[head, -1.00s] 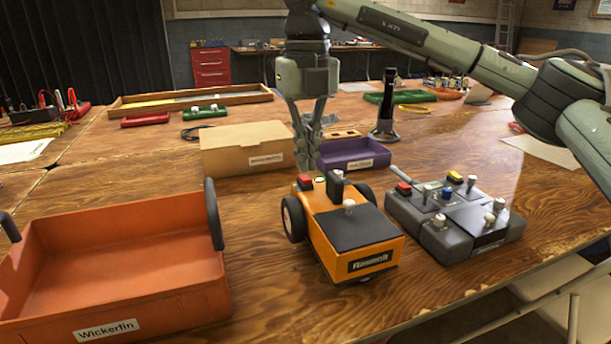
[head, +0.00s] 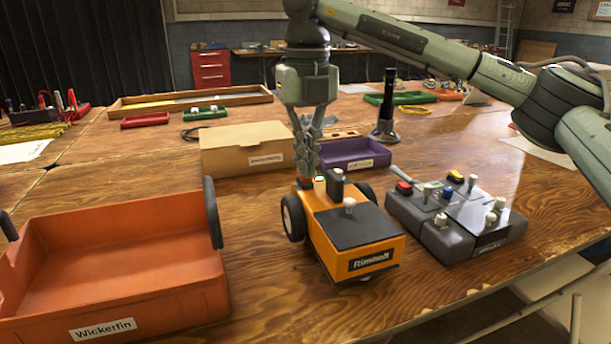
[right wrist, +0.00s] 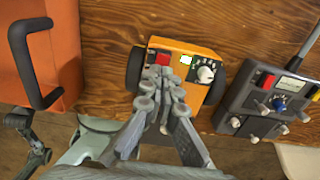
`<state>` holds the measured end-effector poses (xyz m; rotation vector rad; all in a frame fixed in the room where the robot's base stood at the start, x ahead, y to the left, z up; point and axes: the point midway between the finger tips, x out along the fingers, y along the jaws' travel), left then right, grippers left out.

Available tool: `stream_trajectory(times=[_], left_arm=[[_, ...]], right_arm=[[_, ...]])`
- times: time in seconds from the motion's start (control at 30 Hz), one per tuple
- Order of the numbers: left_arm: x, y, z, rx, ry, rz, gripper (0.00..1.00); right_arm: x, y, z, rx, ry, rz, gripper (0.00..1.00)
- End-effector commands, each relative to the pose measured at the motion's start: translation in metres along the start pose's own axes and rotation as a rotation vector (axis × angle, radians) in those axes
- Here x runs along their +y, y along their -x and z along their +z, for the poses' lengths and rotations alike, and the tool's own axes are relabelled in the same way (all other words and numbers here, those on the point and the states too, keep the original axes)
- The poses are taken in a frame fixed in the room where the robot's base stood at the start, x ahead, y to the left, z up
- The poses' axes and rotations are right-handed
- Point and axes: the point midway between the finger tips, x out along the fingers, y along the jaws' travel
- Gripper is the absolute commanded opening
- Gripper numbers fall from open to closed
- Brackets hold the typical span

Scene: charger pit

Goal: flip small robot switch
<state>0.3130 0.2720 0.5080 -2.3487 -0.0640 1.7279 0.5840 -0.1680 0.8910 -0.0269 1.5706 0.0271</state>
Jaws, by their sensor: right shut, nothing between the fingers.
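The small orange robot (head: 350,235) stands on the wooden table, with two black wheels, a dark top and a front nameplate. On top are a white knob (head: 349,204) and an upright dark block (head: 335,184). The right wrist view shows its panel with a red button (right wrist: 163,59) and a small bright white spot (right wrist: 187,60). My right gripper (head: 305,178) is shut and empty, pointing down at the panel's back left corner. Its fingertips are at or just above the red button; contact is unclear. A gripper, apparently my left (right wrist: 25,138), shows small at the wrist view's lower left; its jaws are unclear.
A grey control box (head: 455,220) with several knobs stands close on the right. An orange Wickerfin tray (head: 110,260) with dark handles is on the left. A cardboard box (head: 245,148) and a purple tray (head: 352,153) sit behind. Table is bare between tray and robot.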

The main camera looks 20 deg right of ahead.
Motion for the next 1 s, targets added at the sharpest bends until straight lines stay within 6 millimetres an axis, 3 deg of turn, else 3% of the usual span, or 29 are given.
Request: stream_trajectory(times=[0.67, 1.0], left_arm=[[0.001, -0.004, 0.001, 0.0, 0.0, 0.0, 0.4], [-0.003, 0.015, -0.004, 0.0, 0.0, 0.0, 0.4]], right_arm=[[0.0, -0.009, 0.0, 0.003, 0.0, -0.001, 0.0], [0.0, 0.017, 0.0, 0.002, 0.0, -0.001, 0.0]])
